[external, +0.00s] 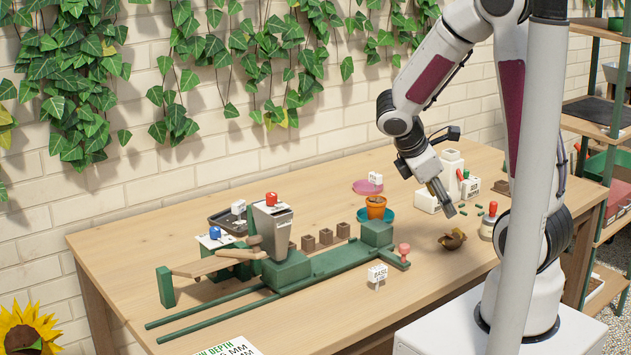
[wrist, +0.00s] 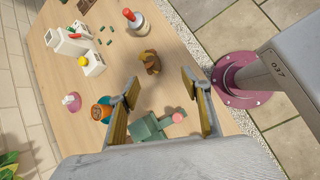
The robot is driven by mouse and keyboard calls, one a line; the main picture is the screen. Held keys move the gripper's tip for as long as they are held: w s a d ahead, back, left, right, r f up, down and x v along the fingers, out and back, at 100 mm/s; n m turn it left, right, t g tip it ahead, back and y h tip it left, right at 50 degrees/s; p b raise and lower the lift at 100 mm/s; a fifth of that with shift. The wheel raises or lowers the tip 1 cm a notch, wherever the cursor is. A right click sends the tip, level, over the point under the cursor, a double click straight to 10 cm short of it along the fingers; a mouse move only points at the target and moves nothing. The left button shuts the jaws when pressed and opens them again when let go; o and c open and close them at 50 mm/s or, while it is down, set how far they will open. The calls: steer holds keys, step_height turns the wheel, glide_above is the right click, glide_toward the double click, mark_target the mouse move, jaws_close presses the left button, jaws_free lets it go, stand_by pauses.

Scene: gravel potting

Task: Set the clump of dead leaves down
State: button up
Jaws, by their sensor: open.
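The clump of dead leaves (external: 453,240) is a small brown, crumpled heap lying on the wooden table. It also shows in the wrist view (wrist: 151,61), just beyond the fingertips. My gripper (external: 447,207) is above the table, up and slightly left of the clump in the external view. In the wrist view its two fingers (wrist: 158,88) are spread apart with nothing between their tips. The clump is apart from both fingers.
An orange pot (external: 376,207) stands in a teal saucer left of my gripper. A green rail fixture (external: 330,262) with a grey hopper (external: 272,228) fills the table's middle. A red-topped bottle (external: 488,222) stands right of the clump. Small green pieces lie behind it.

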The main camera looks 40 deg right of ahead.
steer(key=s+a+r+m+t+y, duration=0.5)
steer(key=s+a+r+m+y, duration=0.2)
steer(key=a+r+m, duration=0.5)
steer(key=shift+s+a+r+m+t, duration=0.3)
steer(key=shift+s+r+m, duration=0.25)
steer(key=shift+s, duration=0.8)
stand_by(0.5)
